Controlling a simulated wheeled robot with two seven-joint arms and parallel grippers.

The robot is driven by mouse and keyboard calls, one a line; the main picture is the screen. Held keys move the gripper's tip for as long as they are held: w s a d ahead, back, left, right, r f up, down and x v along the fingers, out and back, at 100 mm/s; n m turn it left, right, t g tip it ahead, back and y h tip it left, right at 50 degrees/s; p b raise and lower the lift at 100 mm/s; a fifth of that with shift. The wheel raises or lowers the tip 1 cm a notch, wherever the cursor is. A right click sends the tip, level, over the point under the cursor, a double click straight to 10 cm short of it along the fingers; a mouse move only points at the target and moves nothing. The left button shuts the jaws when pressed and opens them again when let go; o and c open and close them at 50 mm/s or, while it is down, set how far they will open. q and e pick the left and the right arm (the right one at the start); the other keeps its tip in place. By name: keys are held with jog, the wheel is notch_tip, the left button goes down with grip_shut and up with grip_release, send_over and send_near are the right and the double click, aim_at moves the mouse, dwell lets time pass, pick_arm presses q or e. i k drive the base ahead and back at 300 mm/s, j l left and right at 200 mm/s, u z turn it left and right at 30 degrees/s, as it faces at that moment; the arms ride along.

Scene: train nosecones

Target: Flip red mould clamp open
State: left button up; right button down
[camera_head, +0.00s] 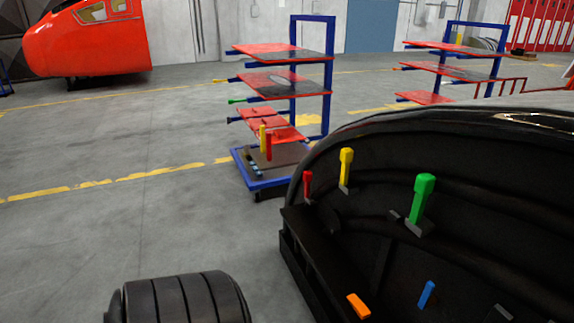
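The red mould clamp (307,184) stands upright at the left end of a large black mould (400,150), which fills the right side of the head view. Its handle is short and red, and its dark base is hard to make out against the mould. Neither my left gripper nor my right gripper shows in this view. I see nothing touching the red clamp.
On the mould are an upright yellow clamp (346,167), a larger green clamp (423,198), an orange clamp (358,306) and a blue clamp (427,294). A blue-framed shelf cart (330,85) stands behind.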

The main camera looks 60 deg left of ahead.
aim_at(307, 177)
jog(key=u, duration=1.9)
jog(key=i+u, duration=0.35)
jog(key=i, duration=0.35)
jog(key=i+l+u, duration=0.1)
jog(key=i+u, duration=0.3)
jog(key=i, duration=0.3)
